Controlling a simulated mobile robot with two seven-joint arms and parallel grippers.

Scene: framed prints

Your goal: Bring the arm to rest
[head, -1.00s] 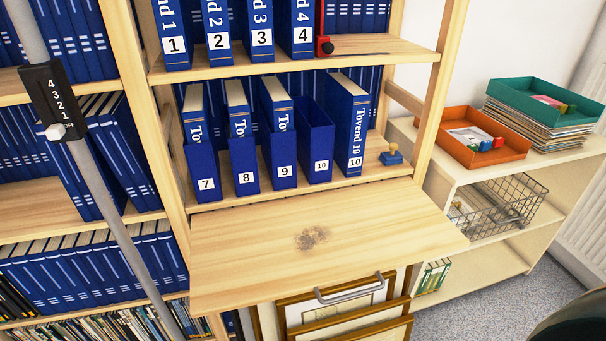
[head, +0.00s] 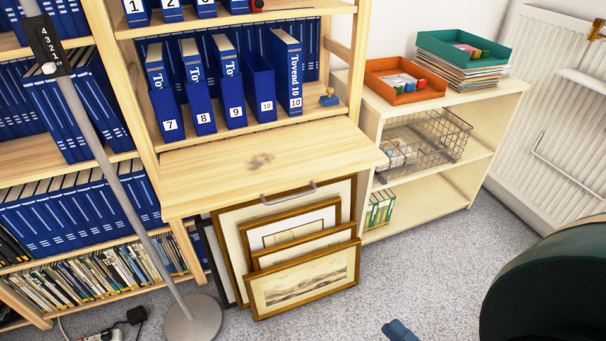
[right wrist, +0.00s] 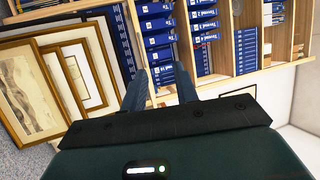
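My right gripper (head: 400,330) shows only as a small blue-grey tip at the bottom edge of the head view, over the carpet and well apart from the furniture. In the right wrist view its two fingers (right wrist: 161,84) are spread, with an empty gap between them and the shelves far behind. It holds nothing. My left gripper is not in view. The framed prints (head: 303,279) lean in a stack below the fold-down wooden shelf board (head: 215,170). They also show at the left of the right wrist view (right wrist: 28,95).
A lamp pole with a round base (head: 192,322) stands before the left bookcase. Blue binders (head: 288,75) fill the shelves. A low cream cabinet (head: 420,200) with an orange tray (head: 405,94) stands right of the board. Grey carpet (head: 420,270) is clear in front.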

